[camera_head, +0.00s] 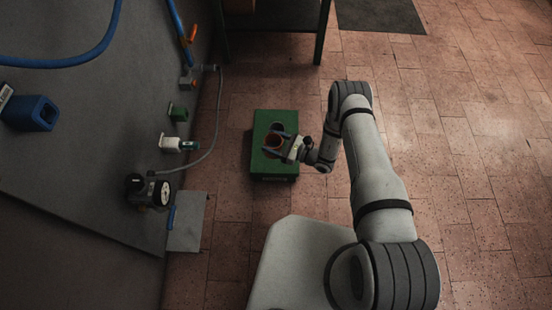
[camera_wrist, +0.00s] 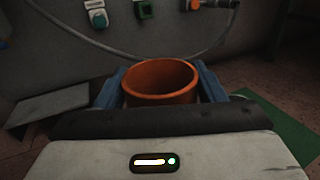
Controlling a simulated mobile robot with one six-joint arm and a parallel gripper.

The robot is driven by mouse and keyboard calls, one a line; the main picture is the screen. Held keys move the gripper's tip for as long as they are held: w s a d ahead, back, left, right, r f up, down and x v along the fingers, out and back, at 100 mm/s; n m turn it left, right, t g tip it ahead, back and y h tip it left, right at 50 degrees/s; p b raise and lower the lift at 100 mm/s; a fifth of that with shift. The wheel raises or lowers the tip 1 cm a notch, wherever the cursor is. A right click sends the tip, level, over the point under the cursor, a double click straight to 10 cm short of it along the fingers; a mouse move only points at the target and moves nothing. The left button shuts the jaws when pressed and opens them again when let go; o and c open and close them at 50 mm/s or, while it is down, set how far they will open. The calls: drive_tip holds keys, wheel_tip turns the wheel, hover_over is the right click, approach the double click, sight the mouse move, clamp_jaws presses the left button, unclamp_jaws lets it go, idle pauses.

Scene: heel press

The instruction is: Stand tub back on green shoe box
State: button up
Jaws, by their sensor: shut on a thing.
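The tub (camera_wrist: 160,80) is orange-brown and round with an open top, and it looks upright. My gripper (camera_wrist: 162,88) is shut on it, with one blue finger on each side. In the head view the tub (camera_head: 273,141) shows over the green shoe box (camera_head: 271,175), between the fingers of my gripper (camera_head: 274,143). The green shoe box lies on the tiled floor, and part of its green surface (camera_wrist: 275,130) shows at the right in the wrist view. The tub's base is hidden, so I cannot tell whether it touches the box.
A grey panel (camera_head: 85,150) at the left bears a gauge (camera_head: 160,192), a hose (camera_head: 213,125) and a blue block (camera_head: 33,113). A grey plate (camera_head: 187,222) lies beside it. A table leg (camera_head: 321,35) stands behind the box. The floor at right is clear.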

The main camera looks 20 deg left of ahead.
wheel_tip(320, 180, down, 8)
drive_tip(key=b, duration=0.2)
drive_tip(key=shift+f+b, duration=0.2)
drive_tip(key=shift+b, duration=0.2)
drive_tip(key=shift+f, duration=0.1)
drive_tip(key=shift+f, duration=0.15)
drive_tip(key=o, duration=1.1)
drive_tip(key=shift+r, duration=0.2)
drive_tip(key=shift+d+r, duration=0.15)
drive_tip(key=shift+d, duration=0.05)
drive_tip(key=d, duration=0.4)
drive_tip(key=s+d+p, duration=0.1)
drive_tip(key=d, duration=0.2)
drive_tip(key=d+p, duration=0.1)
drive_tip(key=d, duration=0.3)
drive_tip(key=shift+s+d, duration=0.3)
drive_tip(key=shift+s, duration=0.1)
